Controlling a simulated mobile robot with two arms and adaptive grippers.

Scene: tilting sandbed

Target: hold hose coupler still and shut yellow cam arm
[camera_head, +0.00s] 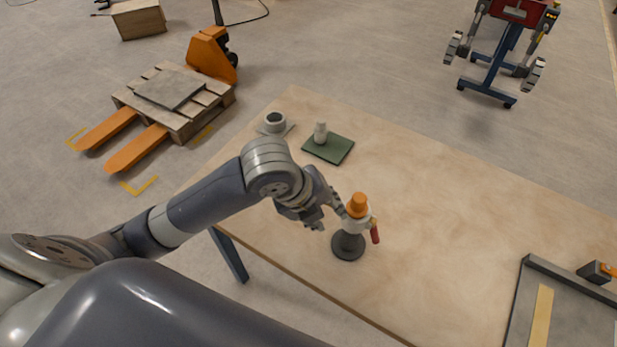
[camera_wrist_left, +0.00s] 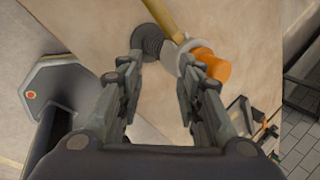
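The hose coupler (camera_head: 353,224) stands upright on a round dark base (camera_head: 348,246) near the table's front edge. It has a pale body, an orange top (camera_head: 358,204) and a red arm (camera_head: 375,233) hanging on its right. In the left wrist view, the orange part (camera_wrist_left: 214,66) and dark base (camera_wrist_left: 148,42) show beyond my fingers. A yellow arm (camera_wrist_left: 162,18) sticks out from the coupler there; I cannot make it out in the head view. My left gripper (camera_head: 330,212) is open just left of the coupler, its fingers (camera_wrist_left: 160,68) apart. My right gripper is not in view.
A green mat (camera_head: 340,149) with a pale fitting (camera_head: 320,132) and a grey ring-shaped part (camera_head: 275,122) lie at the table's far left. A grey tray (camera_head: 530,290) with a yellow strip is at the right. The table (camera_head: 460,210) between is clear.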

